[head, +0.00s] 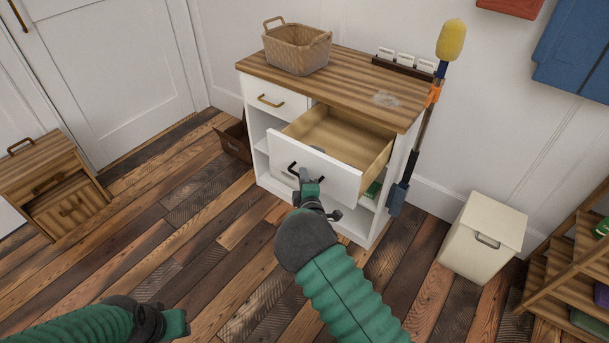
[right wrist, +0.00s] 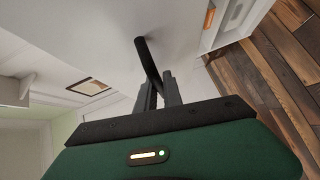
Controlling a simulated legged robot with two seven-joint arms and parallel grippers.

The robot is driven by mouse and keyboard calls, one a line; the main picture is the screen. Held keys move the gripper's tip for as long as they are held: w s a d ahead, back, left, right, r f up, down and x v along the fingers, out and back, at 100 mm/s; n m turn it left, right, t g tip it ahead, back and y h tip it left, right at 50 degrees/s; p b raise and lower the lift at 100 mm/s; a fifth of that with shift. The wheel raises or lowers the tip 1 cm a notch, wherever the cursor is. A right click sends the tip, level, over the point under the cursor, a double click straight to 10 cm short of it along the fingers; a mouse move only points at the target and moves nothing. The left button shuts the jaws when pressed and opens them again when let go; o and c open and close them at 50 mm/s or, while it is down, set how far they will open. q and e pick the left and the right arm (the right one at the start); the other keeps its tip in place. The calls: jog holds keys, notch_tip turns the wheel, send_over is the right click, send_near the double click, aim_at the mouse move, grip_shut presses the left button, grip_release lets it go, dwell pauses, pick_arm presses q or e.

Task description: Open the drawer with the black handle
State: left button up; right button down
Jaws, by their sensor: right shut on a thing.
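A white cabinet with a wooden top (head: 345,75) stands against the wall.
The left drawer (head: 275,98) with a brass handle is closed. A wicker basket (head: 297,48) sits on top. A yellow-headed duster (head: 450,40) hangs at the cabinet's right side. A cream bin (head: 482,237) and wooden shelf (head: 570,265) stand right. The floor in front is clear.

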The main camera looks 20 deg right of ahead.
jog(key=shift+s+a, duration=0.25)
jog(key=shift+a, duration=0.25)
jog(key=c, duration=1.5)
grip_release()
jog(key=shift+w+f, duration=0.1)
jog(key=shift+f, duration=0.05)
jog(key=shift+d, duration=0.15)
